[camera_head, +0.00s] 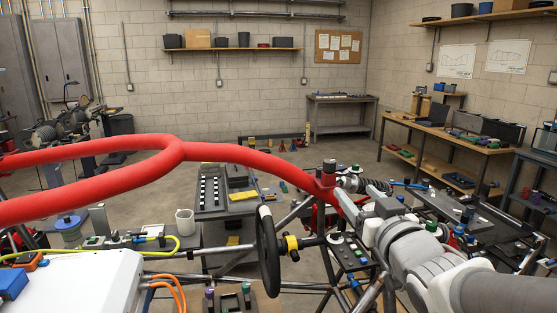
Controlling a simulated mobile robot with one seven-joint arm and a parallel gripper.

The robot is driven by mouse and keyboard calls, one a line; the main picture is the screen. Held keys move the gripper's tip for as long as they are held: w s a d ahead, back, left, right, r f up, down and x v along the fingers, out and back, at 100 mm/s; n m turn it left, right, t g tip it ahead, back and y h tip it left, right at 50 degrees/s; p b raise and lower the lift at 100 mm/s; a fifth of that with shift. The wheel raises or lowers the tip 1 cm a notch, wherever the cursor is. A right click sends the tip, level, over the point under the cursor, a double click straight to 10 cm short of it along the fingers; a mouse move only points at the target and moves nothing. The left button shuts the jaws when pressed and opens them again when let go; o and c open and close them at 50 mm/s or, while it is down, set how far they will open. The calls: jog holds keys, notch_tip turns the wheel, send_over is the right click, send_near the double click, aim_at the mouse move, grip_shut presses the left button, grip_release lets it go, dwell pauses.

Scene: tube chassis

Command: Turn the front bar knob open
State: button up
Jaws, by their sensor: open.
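A dark knob (329,167) stands upright on a red clamp at the right end of the padded red bar (235,153). It seems to be the front bar knob; its turn position is too small to read. My grey arm reaches in from the lower right, and my gripper (362,195) is at its far end, just right of and slightly below the knob. The gripper is open. The fingertips are small and partly merge with the parts behind them, so I cannot tell whether they touch the knob or clamp.
A black steering wheel (268,251) stands below the bar in the tube chassis. A switch panel (349,252) lies right of it. A white box (75,285) with orange cables is at lower left. A workbench (450,143) stands at the right wall. Open floor lies behind.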

aim_at(332, 166)
jog(key=w+p, duration=0.2)
jog(key=w, duration=0.3)
jog(key=w+a+p, duration=0.1)
jog(key=w+p, duration=0.1)
jog(key=w, duration=0.4)
jog(key=w+a+p, duration=0.1)
jog(key=w+p, duration=0.1)
jog(key=w, duration=0.3)
jog(key=shift+w, duration=0.2)
grip_shut()
